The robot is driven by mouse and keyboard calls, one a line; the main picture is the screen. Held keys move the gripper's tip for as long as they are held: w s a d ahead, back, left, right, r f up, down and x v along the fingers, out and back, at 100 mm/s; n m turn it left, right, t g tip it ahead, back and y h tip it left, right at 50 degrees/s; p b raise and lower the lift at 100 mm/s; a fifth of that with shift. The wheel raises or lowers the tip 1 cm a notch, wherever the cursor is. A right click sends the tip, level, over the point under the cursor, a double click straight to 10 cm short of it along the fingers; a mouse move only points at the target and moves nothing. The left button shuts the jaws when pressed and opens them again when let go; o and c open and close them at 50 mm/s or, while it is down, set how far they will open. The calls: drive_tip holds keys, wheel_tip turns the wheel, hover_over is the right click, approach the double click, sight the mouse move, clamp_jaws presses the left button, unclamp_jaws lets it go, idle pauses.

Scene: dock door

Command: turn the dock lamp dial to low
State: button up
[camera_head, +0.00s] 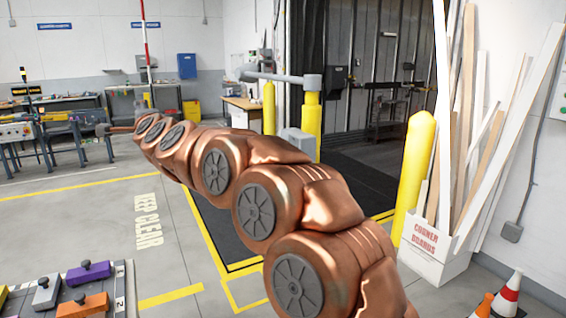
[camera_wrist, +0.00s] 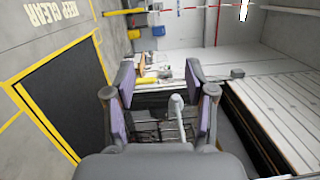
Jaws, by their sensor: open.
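I cannot make out a dock lamp dial for certain in either view. A control panel (camera_head: 562,95) with small red and green spots is cut off by the right edge of the head view; its markings are too small to read. My gripper (camera_wrist: 163,82) is open in the wrist view, with purple pads on its two fingers and nothing held. A pale grey rounded post (camera_wrist: 177,108) shows between the fingers; I cannot tell how far beyond them it is. In the head view my copper arm reaches toward the left, and the gripper's state is too small to tell there.
Yellow bollards (camera_head: 414,165) flank the dark dock doorway. A white box (camera_head: 432,252) of corner boards and traffic cones (camera_head: 508,295) stand at right. Workbenches (camera_head: 45,135) line the back left. Marked floor between is open.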

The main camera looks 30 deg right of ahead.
drive_tip(key=w+d+m+g+h+b, duration=0.2)
drive_tip(key=w+d+m+g+h, duration=0.15)
drive_tip(key=d+m+h, duration=1.3)
drive_tip(key=s+d+f+m+g+h, duration=0.3)
drive_tip(key=s+d+f+m+g, duration=0.95)
drive_tip(key=m+g, duration=0.65)
drive_tip(key=d+f+m+t, duration=0.1)
drive_tip(key=d+t, duration=0.1)
drive_tip(key=d, duration=0.4)
drive_tip(key=shift+s+f+p, duration=0.35)
drive_tip(key=shift+s+f, duration=0.05)
drive_tip(key=shift+s, duration=0.05)
drive_tip(key=shift+m+t+y, duration=0.25)
drive_tip(key=shift+c, duration=0.4)
clamp_jaws()
